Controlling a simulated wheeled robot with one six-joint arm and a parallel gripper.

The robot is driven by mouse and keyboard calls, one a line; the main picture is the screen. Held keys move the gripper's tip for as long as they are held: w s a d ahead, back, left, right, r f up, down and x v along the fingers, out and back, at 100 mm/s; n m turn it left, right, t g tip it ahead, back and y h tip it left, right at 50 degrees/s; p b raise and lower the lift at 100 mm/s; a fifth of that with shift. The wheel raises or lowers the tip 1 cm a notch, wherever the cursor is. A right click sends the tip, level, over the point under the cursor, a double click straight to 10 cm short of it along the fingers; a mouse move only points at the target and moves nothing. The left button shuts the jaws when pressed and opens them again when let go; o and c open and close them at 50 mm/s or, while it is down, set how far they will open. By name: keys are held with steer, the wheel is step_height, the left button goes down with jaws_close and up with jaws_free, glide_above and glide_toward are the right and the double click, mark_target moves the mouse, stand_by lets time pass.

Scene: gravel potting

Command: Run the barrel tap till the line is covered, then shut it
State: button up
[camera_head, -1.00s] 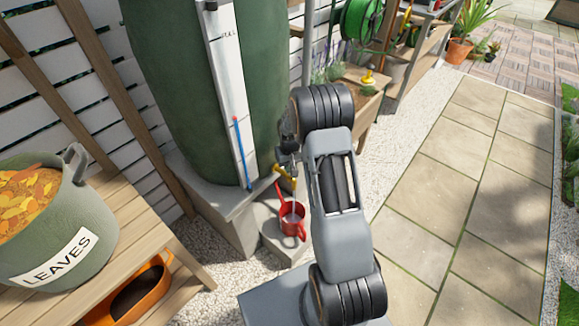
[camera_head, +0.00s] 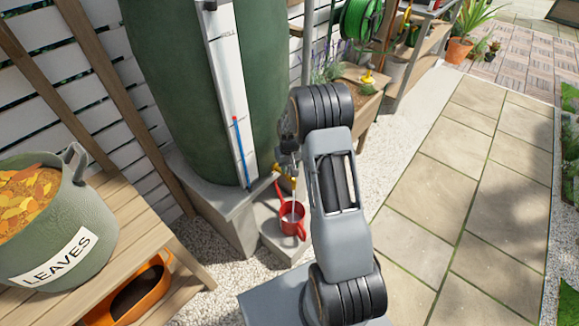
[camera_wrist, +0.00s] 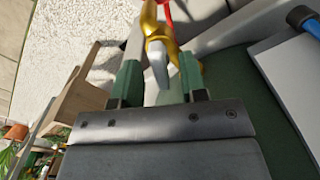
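The green barrel (camera_head: 165,70) stands on a grey block. A white gauge strip (camera_head: 222,75) with a blue column and red tip runs down it. The brass-yellow tap (camera_head: 291,170) is low on the barrel, partly behind my gripper. A red can (camera_head: 293,226) sits beneath it, and a pale stream appears to fall into it. No line inside the can can be made out. In the wrist view my gripper (camera_wrist: 158,80) has its green fingers apart, on either side of the tap's grey lever (camera_wrist: 158,62), with gaps showing. The tap's gold body (camera_wrist: 152,25) lies beyond.
A wooden bench with a LEAVES tub (camera_head: 55,225) and an orange container (camera_head: 135,295) stands at the left. A wooden planter (camera_head: 350,95) and a green hose reel (camera_head: 362,18) are behind my arm. The paved path (camera_head: 450,200) at the right is clear.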

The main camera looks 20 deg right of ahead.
mark_target(290, 167)
steer(key=shift+r, duration=0.15)
step_height(290, 167, up, 14)
steer(key=p, duration=0.2)
steer(key=shift+f, duration=0.2)
